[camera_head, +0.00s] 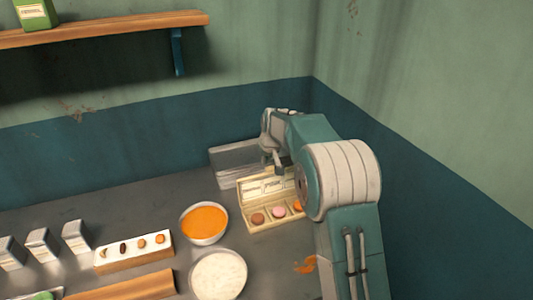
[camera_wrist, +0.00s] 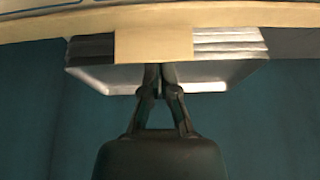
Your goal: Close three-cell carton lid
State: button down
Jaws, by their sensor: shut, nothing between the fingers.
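The three-cell carton (camera_head: 271,220) stands on the grey counter, with round pastries in its cells: brown, pink and orange. Its lid (camera_head: 264,187) is raised at the back, open. My gripper (camera_head: 276,160) is at the lid's upper edge, behind or above it; contact cannot be told in the head view. In the wrist view my gripper (camera_wrist: 160,70) is shut and empty, its fingertips close to a cream tab on the lid (camera_wrist: 153,45). My arm hides the carton's right end.
A metal box-like stack (camera_head: 233,160) stands behind the carton against the wall. A bowl of orange food (camera_head: 204,222) and a bowl of white food (camera_head: 218,275) stand to the left. A long box with small items (camera_head: 134,251) lies farther left.

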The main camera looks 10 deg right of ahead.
jog(key=s, duration=0.1)
jog(key=s+r, duration=0.1)
jog(key=s, duration=0.1)
jog(key=shift+s+d+r, duration=0.15)
jog(key=shift+s+d, duration=0.15)
jog(key=shift+d, duration=0.1)
